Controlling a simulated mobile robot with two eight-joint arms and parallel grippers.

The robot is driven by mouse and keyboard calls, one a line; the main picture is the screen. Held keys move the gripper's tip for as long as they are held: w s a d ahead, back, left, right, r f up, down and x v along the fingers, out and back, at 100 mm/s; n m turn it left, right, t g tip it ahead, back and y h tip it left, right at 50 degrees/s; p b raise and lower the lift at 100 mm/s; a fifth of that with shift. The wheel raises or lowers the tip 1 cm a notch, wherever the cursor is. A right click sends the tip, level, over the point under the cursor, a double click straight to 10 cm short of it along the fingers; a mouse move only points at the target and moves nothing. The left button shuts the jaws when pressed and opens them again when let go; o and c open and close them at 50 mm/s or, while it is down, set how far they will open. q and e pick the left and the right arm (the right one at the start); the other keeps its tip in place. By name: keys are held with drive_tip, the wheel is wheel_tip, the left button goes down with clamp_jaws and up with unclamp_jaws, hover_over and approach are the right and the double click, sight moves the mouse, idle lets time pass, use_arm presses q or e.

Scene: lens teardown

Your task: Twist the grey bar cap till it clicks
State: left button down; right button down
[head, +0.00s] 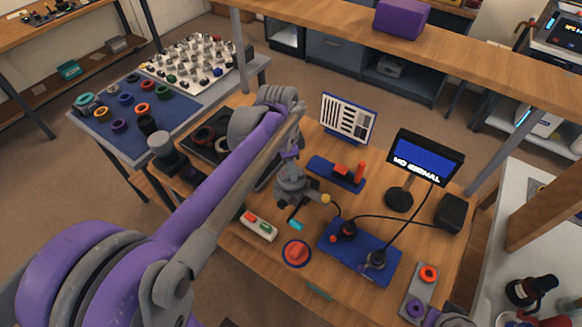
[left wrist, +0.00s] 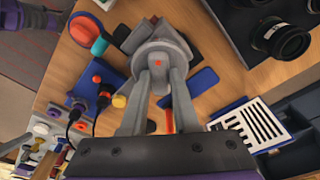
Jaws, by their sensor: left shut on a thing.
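The grey bar cap (left wrist: 157,62) shows in the left wrist view as a round grey piece with a raised bar across it. My left gripper (left wrist: 157,80) is shut on that bar, with one finger on each side. In the head view my left gripper (head: 291,180) points down over the table, and its arm and fingers hide most of the cap. What lies under the cap is hidden, and I cannot tell how far it is turned. The fingers of my right gripper do not show; only a bit of purple and grey arm appears at the lower right.
A blue board with black plugs (head: 360,252) and cables stands right of the gripper. A red button (head: 297,252) is in front. A white chart (head: 347,118) and blue tray with red parts (head: 337,172) stand behind.

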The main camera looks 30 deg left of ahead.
sight(286, 173)
use_arm(q)
drive_tip(key=shift+m, duration=0.7)
drive_tip(key=c, duration=0.6)
unclamp_jaws()
drive_tip(key=shift+o, duration=0.2)
drive_tip(key=shift+r, duration=0.15)
wheel_tip(286, 173, up, 10)
drive_tip(key=a, duration=0.1)
drive_tip(key=shift+s+r+p, duration=0.25)
drive_tip(key=shift+s+p, duration=0.15)
